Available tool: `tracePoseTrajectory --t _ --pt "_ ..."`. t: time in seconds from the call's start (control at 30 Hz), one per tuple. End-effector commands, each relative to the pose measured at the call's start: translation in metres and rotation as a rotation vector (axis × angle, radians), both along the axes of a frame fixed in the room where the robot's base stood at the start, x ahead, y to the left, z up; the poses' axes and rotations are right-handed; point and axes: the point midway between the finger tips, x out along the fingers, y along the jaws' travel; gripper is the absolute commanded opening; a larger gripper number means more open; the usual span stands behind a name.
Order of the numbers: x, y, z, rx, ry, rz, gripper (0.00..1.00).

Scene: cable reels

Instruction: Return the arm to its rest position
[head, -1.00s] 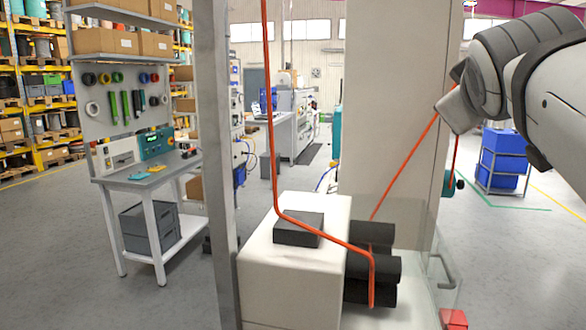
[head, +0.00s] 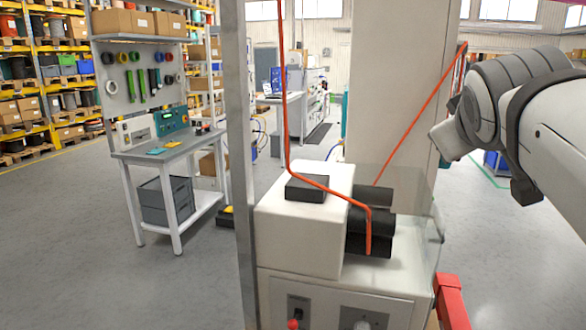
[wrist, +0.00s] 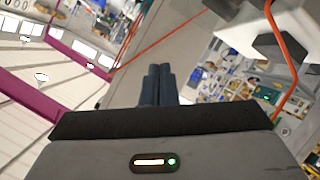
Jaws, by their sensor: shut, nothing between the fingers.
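My arm (head: 510,115) reaches in from the right edge of the head view, bent, with its end beside the pale machine column. The fingers cannot be made out there. In the wrist view my gripper (wrist: 158,84) shows two dark fingers side by side, closed together with nothing between them. An orange cable (head: 369,230) runs down from above, over the white machine housing (head: 285,238) and past black rollers (head: 377,234). Another stretch of it slants up towards my arm's end in the picture. Orange cable also shows in the wrist view (wrist: 291,70).
A grey post (head: 240,160) stands in front of the machine. A workbench (head: 170,148) with tools and grey crates is at left, with storage racks (head: 55,80) behind. A red part (head: 452,300) stands at the machine's lower right. Open floor lies at left and right.

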Motion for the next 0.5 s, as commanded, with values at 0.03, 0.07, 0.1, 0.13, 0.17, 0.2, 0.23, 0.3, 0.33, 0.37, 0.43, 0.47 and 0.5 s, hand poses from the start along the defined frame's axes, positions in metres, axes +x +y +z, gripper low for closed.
tracePoseTrajectory --t 0.03,0.07,0.1,0.13,0.17,0.2,0.23,0.3,0.33,0.37,0.43,0.47,0.5 --pt "0.000 0.005 -0.017 0.029 0.029 0.005 0.00" --pt "0.000 0.007 -0.026 0.048 0.045 0.005 0.00" --pt "0.000 0.010 -0.040 0.073 0.070 0.007 0.00" --pt "-0.001 0.013 -0.051 0.094 0.090 0.006 0.00" --pt "-0.002 0.016 -0.063 0.115 0.112 0.007 0.00" --pt "-0.004 0.021 -0.080 0.147 0.144 0.007 0.00" --pt "-0.005 0.025 -0.094 0.171 0.168 0.007 0.00" --pt "-0.012 0.036 -0.130 0.235 0.238 0.002 0.00" --pt "-0.017 0.041 -0.148 0.267 0.276 -0.002 0.00" --pt "-0.022 0.047 -0.168 0.301 0.316 -0.006 0.00" --pt "-0.039 0.062 -0.215 0.380 0.417 -0.023 0.00" --pt "-0.048 0.068 -0.233 0.412 0.460 -0.033 0.00" --pt "-0.059 0.076 -0.256 0.450 0.513 -0.046 0.00"
